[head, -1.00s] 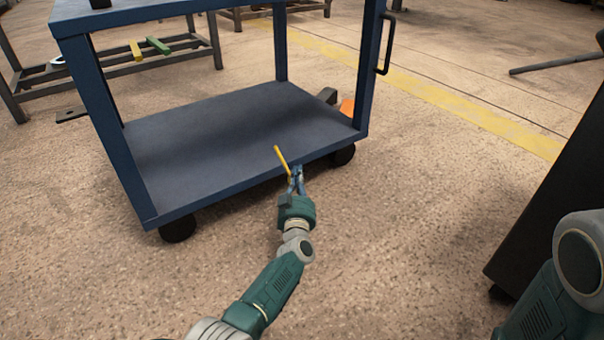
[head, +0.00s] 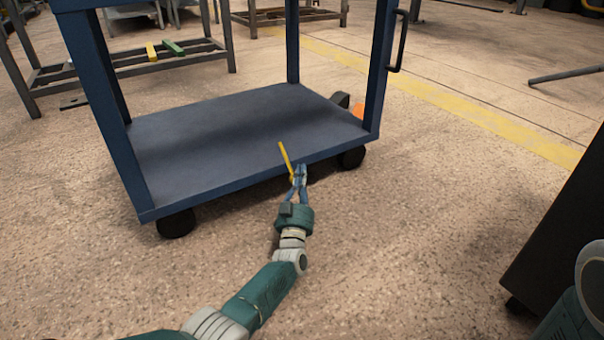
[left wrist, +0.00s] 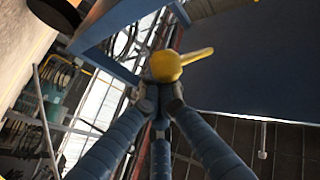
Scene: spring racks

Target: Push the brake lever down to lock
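The yellow brake lever (head: 285,160) stands up at the front lower edge of the blue cart (head: 235,181), tilted to the left. In the left wrist view the lever (left wrist: 168,66) shows its rounded end just beyond my fingertips, its arm pointing right. My left gripper (head: 300,172) is at the lever's base in the head view, just right of it. In the left wrist view its blue fingers (left wrist: 160,98) converge with their tips together, close to the lever; whether they touch it is unclear. My right gripper is out of view.
The cart has dark wheels (head: 176,223) and a bare lower shelf (head: 240,130). A dark cabinet (head: 560,235) stands at the right. A metal rack (head: 130,65) holding yellow and green pieces stands behind left. Floor in front of the cart is open.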

